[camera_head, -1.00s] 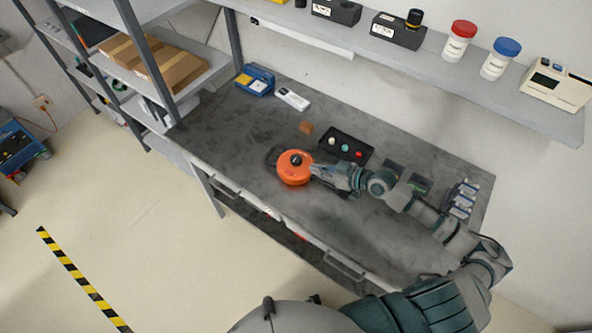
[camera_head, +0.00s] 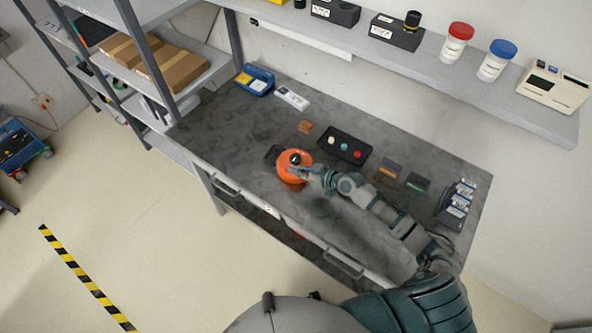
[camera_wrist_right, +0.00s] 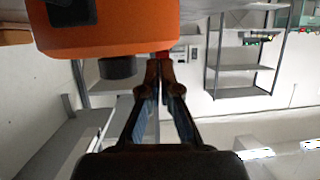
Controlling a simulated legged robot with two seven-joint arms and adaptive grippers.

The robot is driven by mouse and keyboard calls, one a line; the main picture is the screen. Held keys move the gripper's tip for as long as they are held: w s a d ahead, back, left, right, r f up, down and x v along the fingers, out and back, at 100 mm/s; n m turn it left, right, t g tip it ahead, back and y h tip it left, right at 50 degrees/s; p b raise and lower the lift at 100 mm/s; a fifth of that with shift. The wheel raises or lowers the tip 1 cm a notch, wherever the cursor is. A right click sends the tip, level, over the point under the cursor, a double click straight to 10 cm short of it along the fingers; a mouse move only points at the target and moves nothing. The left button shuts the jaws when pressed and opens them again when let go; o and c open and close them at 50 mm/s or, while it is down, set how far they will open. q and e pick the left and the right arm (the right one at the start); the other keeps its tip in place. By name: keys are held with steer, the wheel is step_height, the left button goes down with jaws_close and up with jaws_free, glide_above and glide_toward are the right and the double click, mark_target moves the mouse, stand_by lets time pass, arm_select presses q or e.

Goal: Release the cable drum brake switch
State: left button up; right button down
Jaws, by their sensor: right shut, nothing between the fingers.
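The orange cable drum (camera_head: 290,173) sits near the front edge of the grey workbench, with a dark knob (camera_head: 295,158) on its top. In the right wrist view the drum's orange body (camera_wrist_right: 110,40) fills the upper left, with a dark round part below it. A small red part (camera_wrist_right: 162,55) shows at the drum's edge, right by my fingertips. I cannot tell whether it is the brake switch or whether the fingers touch it. My right gripper (camera_head: 303,171) is at the drum's right side; its fingers (camera_wrist_right: 160,75) are shut and empty. My left gripper is not in view.
A black box with coloured buttons (camera_head: 344,147) and a small brown block (camera_head: 305,127) lie behind the drum. Small trays (camera_head: 390,170) and a rack (camera_head: 458,203) stand to the right. A shelf (camera_head: 440,90) runs above the bench's back.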

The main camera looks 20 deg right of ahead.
steer(key=shift+s+f+b, duration=0.1)
steer(key=shift+f+b, duration=0.35)
steer(key=shift+b, duration=0.35)
steer(key=shift+r, duration=0.15)
steer(key=shift+r+p, duration=0.1)
steer(key=shift+p, duration=0.2)
steer(key=shift+r+p, duration=0.4)
steer(key=shift+r, duration=0.35)
steer(key=shift+r, duration=0.1)
